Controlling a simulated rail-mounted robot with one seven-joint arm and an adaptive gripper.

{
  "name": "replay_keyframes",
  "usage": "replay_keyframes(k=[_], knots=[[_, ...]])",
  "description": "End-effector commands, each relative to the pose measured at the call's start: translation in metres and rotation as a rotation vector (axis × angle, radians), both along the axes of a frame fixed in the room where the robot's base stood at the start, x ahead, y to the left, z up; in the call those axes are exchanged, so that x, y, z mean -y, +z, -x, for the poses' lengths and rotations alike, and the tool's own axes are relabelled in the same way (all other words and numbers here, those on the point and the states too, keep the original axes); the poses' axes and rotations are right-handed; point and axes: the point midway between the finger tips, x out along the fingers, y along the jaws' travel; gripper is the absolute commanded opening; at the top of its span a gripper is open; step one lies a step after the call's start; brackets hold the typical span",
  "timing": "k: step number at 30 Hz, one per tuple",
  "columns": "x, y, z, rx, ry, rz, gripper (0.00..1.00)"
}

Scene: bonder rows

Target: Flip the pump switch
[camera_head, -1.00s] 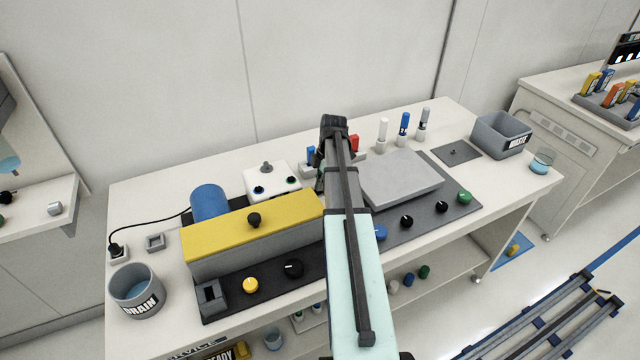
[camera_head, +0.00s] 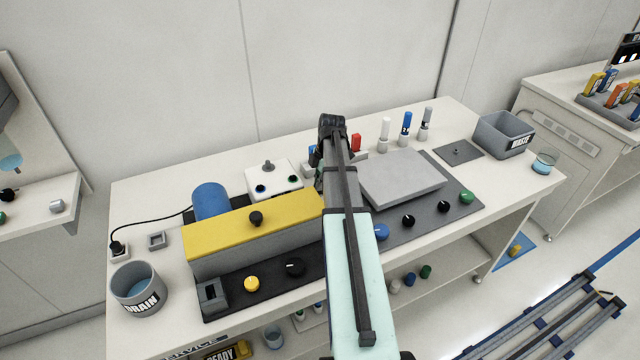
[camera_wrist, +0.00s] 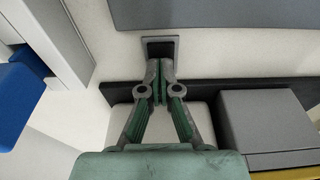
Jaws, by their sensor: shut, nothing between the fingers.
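No label tells me which part is the pump switch. In the head view, a white control box (camera_head: 274,181) behind the yellow-topped housing carries a small grey knob or lever and two dark round buttons. A grey slotted block (camera_head: 212,296) stands at the front left of the dark base. My gripper (camera_wrist: 159,78) is shut and empty in the wrist view. Its tips appear just below a small grey square frame with a dark recess (camera_wrist: 160,48); I cannot tell whether they touch. In the head view my arm mostly hides the fingers.
The yellow-topped housing (camera_head: 255,231) is left of my arm, the grey plate (camera_head: 402,180) right of it. A drain cup (camera_head: 139,291) stands front left and a waste bin (camera_head: 502,137) back right. A grey block (camera_wrist: 266,122) is close right of my fingers.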

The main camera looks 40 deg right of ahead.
Motion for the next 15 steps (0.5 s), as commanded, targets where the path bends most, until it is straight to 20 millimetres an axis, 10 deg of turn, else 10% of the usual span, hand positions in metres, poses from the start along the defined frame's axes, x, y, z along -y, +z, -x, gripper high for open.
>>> replay_keyframes(k=[15], knots=[[-0.003,0.042,-0.002,0.001,0.006,0.000,0.00]])
